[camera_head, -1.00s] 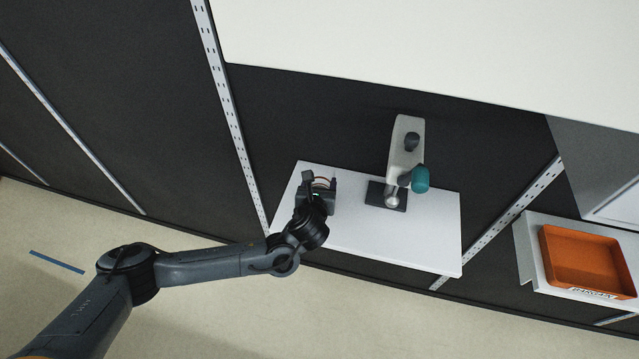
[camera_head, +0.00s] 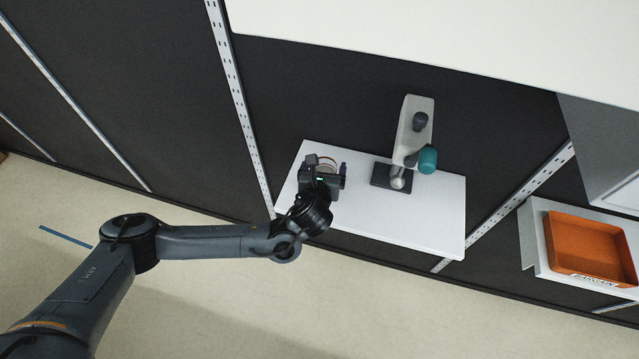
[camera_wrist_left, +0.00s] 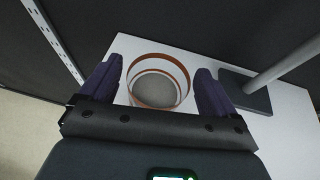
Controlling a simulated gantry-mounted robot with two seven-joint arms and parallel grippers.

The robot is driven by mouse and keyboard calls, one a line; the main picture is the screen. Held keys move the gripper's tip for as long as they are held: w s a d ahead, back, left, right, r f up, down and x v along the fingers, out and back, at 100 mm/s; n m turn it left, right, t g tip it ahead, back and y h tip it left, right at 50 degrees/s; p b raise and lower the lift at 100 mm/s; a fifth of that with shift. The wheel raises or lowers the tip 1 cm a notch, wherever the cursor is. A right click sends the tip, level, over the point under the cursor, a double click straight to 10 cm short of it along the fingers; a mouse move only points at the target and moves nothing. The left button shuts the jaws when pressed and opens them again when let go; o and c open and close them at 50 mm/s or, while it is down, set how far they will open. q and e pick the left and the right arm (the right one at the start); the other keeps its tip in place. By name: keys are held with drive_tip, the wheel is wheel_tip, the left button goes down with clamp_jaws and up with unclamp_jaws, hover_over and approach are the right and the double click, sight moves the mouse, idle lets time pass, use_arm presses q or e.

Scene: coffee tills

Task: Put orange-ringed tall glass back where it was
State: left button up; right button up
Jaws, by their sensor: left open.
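The orange-ringed tall glass (camera_wrist_left: 157,86) stands on the left part of a white shelf. In the left wrist view I look down into it, and its orange-brown rim shows clearly. In the head view only a bit of its rim (camera_head: 327,160) shows behind the gripper. My left gripper (camera_wrist_left: 160,72) is open, with one dark purple finger on each side of the glass and small gaps between. In the head view the left gripper (camera_head: 327,165) is over the shelf's left end. My right gripper is not in view.
The white shelf (camera_head: 420,225) is bare at its front and right. A grey stand with a teal part (camera_head: 428,159) and dark base (camera_head: 391,175) is right of the glass. An orange tray (camera_head: 590,250) sits on another shelf at far right. A metal upright (camera_head: 240,100) rises behind left.

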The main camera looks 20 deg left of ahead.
use_arm(q)
drive_tip(key=p+v, duration=0.8)
drive_tip(key=v, duration=0.1)
drive_tip(key=s+d+n+g+h, duration=0.65)
drive_tip(key=s+d+n, duration=0.65)
drive_tip(key=s+d, duration=0.45)
drive_tip(key=s+a+f+n+g+y, duration=0.1)
drive_tip(key=s+a+n, duration=0.3)
drive_tip(key=a+n, duration=0.5)
drive_tip(key=s+a+f+n+g+y, duration=0.2)
drive_tip(key=s+a+n, duration=0.2)
drive_tip(key=a+n, duration=0.5)
drive_tip(key=a, duration=0.4)
drive_tip(key=shift+s+a+f, duration=0.2)
drive_tip(key=shift+s+a, duration=0.15)
